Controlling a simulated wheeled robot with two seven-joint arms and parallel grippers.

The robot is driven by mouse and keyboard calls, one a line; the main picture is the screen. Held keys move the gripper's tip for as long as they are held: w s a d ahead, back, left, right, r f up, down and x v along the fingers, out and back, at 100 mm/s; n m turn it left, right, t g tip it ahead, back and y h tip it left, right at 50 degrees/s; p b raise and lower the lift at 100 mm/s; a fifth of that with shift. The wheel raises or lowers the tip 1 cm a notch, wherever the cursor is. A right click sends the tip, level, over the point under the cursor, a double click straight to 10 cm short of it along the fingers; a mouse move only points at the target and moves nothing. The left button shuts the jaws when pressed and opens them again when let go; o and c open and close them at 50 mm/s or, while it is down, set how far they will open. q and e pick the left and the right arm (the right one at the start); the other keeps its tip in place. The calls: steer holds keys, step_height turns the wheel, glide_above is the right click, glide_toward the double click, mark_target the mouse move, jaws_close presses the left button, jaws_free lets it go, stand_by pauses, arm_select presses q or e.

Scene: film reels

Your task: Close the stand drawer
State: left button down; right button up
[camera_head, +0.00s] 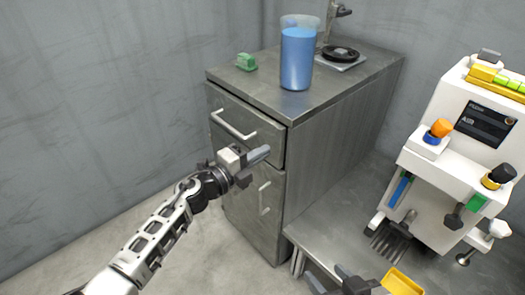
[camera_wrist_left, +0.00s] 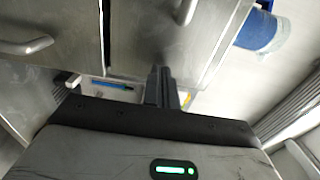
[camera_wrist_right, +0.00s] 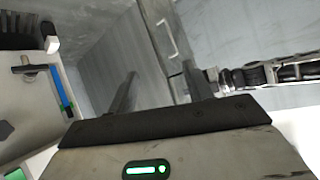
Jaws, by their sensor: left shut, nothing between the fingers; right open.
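The grey metal stand (camera_head: 335,120) is against the wall in the head view. Its upper drawer (camera_head: 222,107) has a bar handle (camera_head: 235,127); the front looks flush or slightly proud of the stand, and I cannot tell which. Part of the front is hidden by my left gripper (camera_head: 264,155), which is shut and empty near the drawer's lower right corner. In the left wrist view its closed fingers (camera_wrist_left: 161,87) are by the stand's front; contact is unclear. My right gripper (camera_head: 338,282) is open and empty at the bottom; its fingers (camera_wrist_right: 160,88) are apart in the right wrist view.
A door (camera_head: 240,200) with a handle is below the drawer. On the stand are a blue-filled beaker (camera_head: 297,60), a small green object (camera_head: 246,62) and a black round device (camera_head: 341,55). A white machine (camera_head: 440,165) stands on a low grey bench (camera_head: 335,235) at right.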

arm_select(q)
steer(key=p+v, duration=0.1)
steer(key=v, duration=1.1)
steer(key=shift+s+a, duration=0.15)
steer(key=shift+a, duration=0.25)
arm_select(e)
steer(key=shift+s+d+r+t, duration=0.1)
steer(key=shift+s+r, duration=0.1)
steer(key=shift+r, duration=0.4)
steer(key=shift+s+d+r+t, duration=0.1)
steer(key=shift+s+r, duration=0.15)
steer(key=shift+r, duration=0.3)
steer(key=shift+s+d+r+t, duration=0.1)
steer(key=shift+s+r, duration=0.1)
steer(key=shift+r, duration=0.4)
